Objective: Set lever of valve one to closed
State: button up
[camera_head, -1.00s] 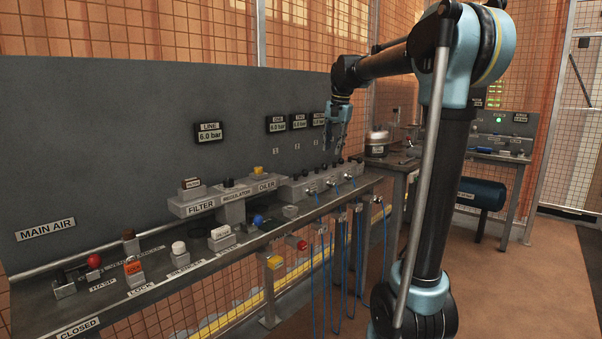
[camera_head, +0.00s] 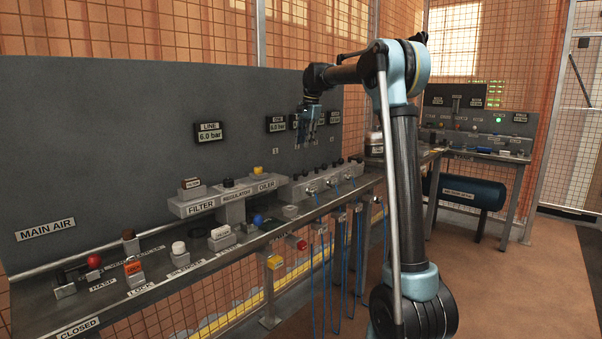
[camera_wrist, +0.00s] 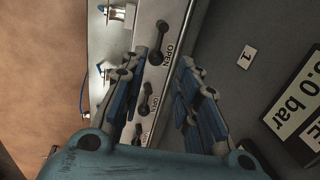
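The valve block (camera_head: 322,183) is a grey box with a row of small black levers on top, on the bench below the grey panel. In the wrist view the block's face (camera_wrist: 172,12) shows several black levers. One lever (camera_wrist: 158,42) lies beside an OPEN label, with a plate marked 1 (camera_wrist: 246,57) on the panel to its right. Another lever (camera_wrist: 146,102) is seen between my fingers. My gripper (camera_head: 308,122) hangs above the block with its fingers down. In the wrist view my gripper (camera_wrist: 164,62) has its fingers apart, with nothing held.
The grey panel (camera_head: 100,130) stands close behind the block and carries gauge displays (camera_head: 208,132). The filter, regulator and oiler units (camera_head: 235,205) stand to the left. Blue hoses (camera_head: 348,260) hang below the bench.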

aim_at(301, 174)
jog(key=f, duration=0.4)
jog(key=w+a+f, duration=0.1)
jog(key=f, duration=0.4)
jog(key=a+f, duration=0.1)
jog(key=f, duration=0.3)
jog(key=shift+w+f, duration=0.3)
jog(key=shift+c, duration=0.3)
